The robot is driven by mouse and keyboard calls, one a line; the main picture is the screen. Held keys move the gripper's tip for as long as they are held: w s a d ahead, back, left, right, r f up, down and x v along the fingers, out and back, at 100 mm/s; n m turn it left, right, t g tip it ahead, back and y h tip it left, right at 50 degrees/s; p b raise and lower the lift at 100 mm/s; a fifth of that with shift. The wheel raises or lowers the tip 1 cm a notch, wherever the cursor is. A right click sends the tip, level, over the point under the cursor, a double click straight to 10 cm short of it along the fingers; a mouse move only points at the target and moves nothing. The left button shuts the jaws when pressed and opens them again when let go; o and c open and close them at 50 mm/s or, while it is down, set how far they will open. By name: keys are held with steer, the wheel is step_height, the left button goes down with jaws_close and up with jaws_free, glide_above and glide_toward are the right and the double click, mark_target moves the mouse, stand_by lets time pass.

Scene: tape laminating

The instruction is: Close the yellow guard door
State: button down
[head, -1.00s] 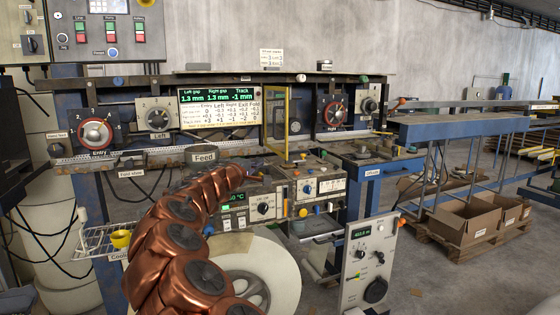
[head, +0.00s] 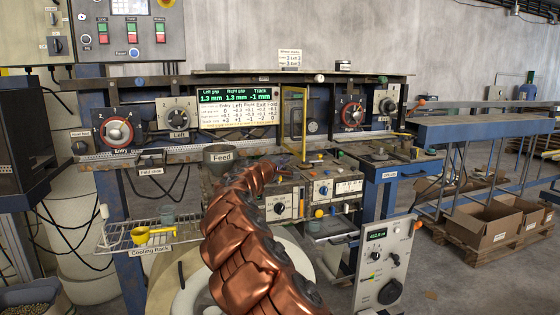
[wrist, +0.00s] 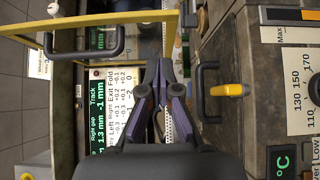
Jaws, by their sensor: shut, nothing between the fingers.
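The yellow guard door (head: 305,125) is a narrow upright yellow frame in front of the machine's back panel, right of the display. It looks swung out, seen at a steep angle in the head view. In the wrist view its yellow bar (wrist: 120,18) crosses the top, beyond my fingertips. A black handle (wrist: 84,40) shows at the upper left there, close to the yellow bar. My gripper (wrist: 158,62) is shut and empty, its fingertips just short of the yellow bar; I cannot tell whether they touch. In the head view my arm hides most of the gripper.
A lever with a yellow knob (wrist: 232,90) lies right of my fingers in the wrist view. A feed funnel (head: 222,156), a cooling rack (head: 150,238) and a grey control box (head: 385,265) stand around my arm.

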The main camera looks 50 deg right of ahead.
mark_target(302, 154)
steer(key=shift+s+d+p, duration=0.3)
steer(key=shift+d, duration=0.65)
steer(key=shift+s+d+p, duration=0.25)
steer(key=shift+s+d, duration=0.05)
steer(key=shift+d, duration=0.6)
steer(key=shift+s+d+p, duration=0.3)
steer(key=shift+d, duration=0.65)
steer(key=shift+s+b, duration=0.1)
steer(key=shift+b, duration=0.2)
